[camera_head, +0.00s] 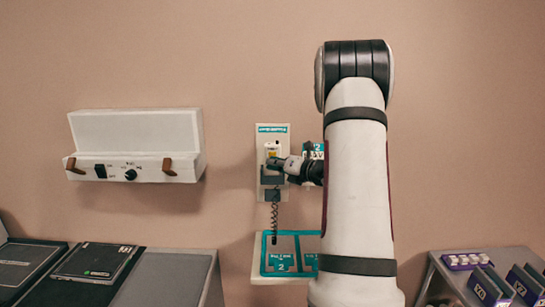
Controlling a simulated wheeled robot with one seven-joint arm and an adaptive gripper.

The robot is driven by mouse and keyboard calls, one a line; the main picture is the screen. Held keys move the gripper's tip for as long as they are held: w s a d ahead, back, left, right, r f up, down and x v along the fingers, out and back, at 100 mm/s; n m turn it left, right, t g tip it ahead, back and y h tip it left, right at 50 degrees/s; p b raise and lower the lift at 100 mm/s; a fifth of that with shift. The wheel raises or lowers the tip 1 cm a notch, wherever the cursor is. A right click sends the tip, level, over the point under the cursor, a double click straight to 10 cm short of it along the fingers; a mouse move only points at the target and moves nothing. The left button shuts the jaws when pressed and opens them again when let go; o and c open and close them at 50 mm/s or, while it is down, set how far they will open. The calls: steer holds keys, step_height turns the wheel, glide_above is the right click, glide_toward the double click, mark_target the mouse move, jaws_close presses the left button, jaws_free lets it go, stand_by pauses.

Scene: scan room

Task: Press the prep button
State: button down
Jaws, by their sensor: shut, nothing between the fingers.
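A pale wall panel (262,190) with a teal label strip hangs in the middle of the wall. A small white hand switch (272,147) with a yellow and reddish marking sits on it, with a coiled dark cord (274,218) below. The prep button is too small to tell apart from the rest of the switch. My gripper (273,163) is shut, its dark tips pointing left in front of the lower part of the switch and hiding some of it. I cannot tell whether the tips touch it.
A white wall box (136,133) with a knob and brown levers hangs at left. A shelf with teal-edged plates (283,254) is below the panel. A counter (168,278) with dark flat cases stands at lower left, a rack (450,283) with purple boxes at lower right. My arm covers the centre right.

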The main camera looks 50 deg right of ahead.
steer(key=shift+w, duration=0.1)
steer(key=shift+w+d, duration=0.2)
steer(key=shift+d, duration=0.1)
steer(key=shift+w+d, duration=0.3)
steer(key=shift+d, duration=0.05)
stand_by(0.9)
steer(key=shift+s+a, duration=0.6)
steer(key=shift+a, duration=0.1)
stand_by(0.3)
steer(key=shift+s+a+p, duration=0.8)
steer(key=shift+s+a, duration=0.85)
steer(key=shift+a, duration=0.25)
